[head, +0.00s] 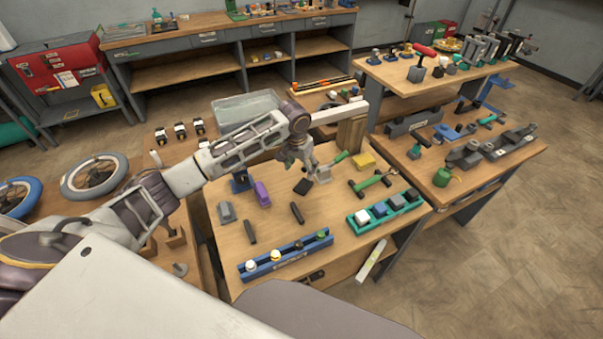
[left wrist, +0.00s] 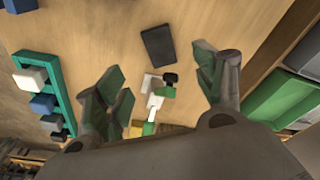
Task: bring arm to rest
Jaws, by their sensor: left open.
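My left arm (head: 230,155) reaches in from the left over the wooden workbench (head: 275,225). My left gripper (head: 297,158) hangs above the back part of the bench, fingers pointing down. In the left wrist view its fingers (left wrist: 160,85) are spread wide. A pale tool with a green handle (head: 338,159) shows beside the gripper; in the wrist view a pale piece (left wrist: 155,98) appears between the fingers, apart from both. A black flat block (left wrist: 158,45) lies just beyond. My right gripper is not in view.
The bench holds a purple block (head: 262,192), a grey block (head: 226,212), a blue rack (head: 287,258), a green tray (head: 388,217) with blocks, a green-handled hammer (head: 372,182) and a yellow block (head: 364,160). Bare wood lies between these.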

